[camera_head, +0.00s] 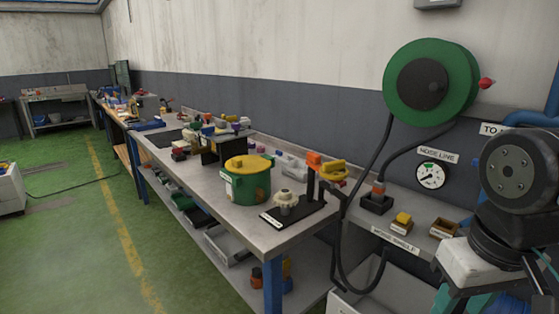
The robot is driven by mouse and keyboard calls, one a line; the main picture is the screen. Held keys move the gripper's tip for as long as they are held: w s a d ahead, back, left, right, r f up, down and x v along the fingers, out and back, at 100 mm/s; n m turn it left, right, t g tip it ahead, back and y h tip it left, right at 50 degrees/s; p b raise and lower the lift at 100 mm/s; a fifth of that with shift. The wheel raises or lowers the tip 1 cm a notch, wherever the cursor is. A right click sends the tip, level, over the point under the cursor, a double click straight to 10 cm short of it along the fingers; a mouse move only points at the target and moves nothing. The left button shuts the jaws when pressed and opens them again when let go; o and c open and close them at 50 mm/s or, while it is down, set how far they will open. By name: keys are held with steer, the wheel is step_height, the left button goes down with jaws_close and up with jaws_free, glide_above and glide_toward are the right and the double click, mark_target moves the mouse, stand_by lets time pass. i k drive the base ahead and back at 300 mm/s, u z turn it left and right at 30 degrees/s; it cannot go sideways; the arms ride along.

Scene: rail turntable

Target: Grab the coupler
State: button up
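What looks like the coupler (378,189) is a small grey and orange fitting. It stands upright in a black square holder (375,204) on the grey bench at the right, below the hose reel. A dark hose from the reel runs down to it, as far as I can tell. My arm's end fills the lower right corner, to the right of the coupler and apart from it. My gripper (482,302) shows only as teal parts under a pale block, cut off by the bottom edge. Its fingertips are not visible, so its opening and any contents cannot be told.
A green hose reel (432,82) hangs on the wall above a round gauge (431,175). Black hoses loop beside the bench. A yellow-topped block (402,220) and a small wooden box (444,228) sit near the holder. A green pot (246,183) stands on the left bench.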

mark_target(379, 186)
steer(key=u, duration=0.35)
steer(key=k, duration=0.4)
steer(key=u, duration=0.95)
steer(key=k, duration=0.95)
steer(key=u, duration=0.75)
steer(key=i, duration=1.4)
steer(key=z, duration=0.85)
steer(key=i, duration=0.9)
steer(key=z, duration=1.65)
steer(key=i, duration=0.95)
steer(key=z, duration=0.2)
